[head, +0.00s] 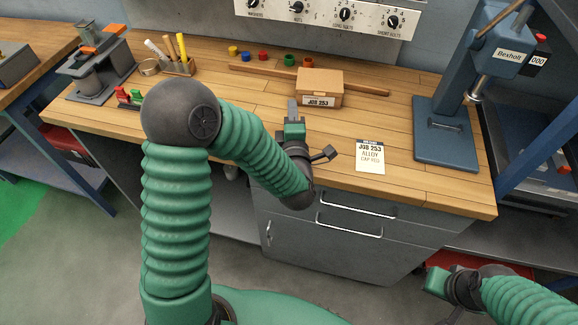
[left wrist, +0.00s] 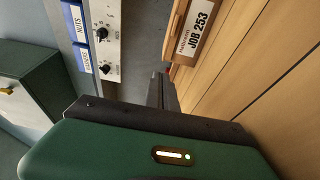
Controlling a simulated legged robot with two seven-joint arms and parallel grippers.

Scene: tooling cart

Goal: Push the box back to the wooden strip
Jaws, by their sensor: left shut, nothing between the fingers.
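The cardboard box (head: 320,82), labelled JOB 253, sits on the wooden bench. The wooden strip (head: 258,72) runs across the bench behind it and shows on both sides of the box; whether they touch is hidden. My left gripper (head: 292,108) is shut and empty, its fingertips close to the box's front left corner; I cannot tell whether they touch. In the left wrist view, the shut fingers (left wrist: 158,88) point toward the box (left wrist: 181,38), whose label shows at upper right. My right gripper (head: 454,292) is low at right, away from the bench; its finger state is unclear.
A job card (head: 370,157) lies right of my left gripper. A blue press (head: 446,135) stands at the right end. Several coloured pieces (head: 262,55) lie behind the strip. A tool holder (head: 178,66) is at left. The bench between box and card is clear.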

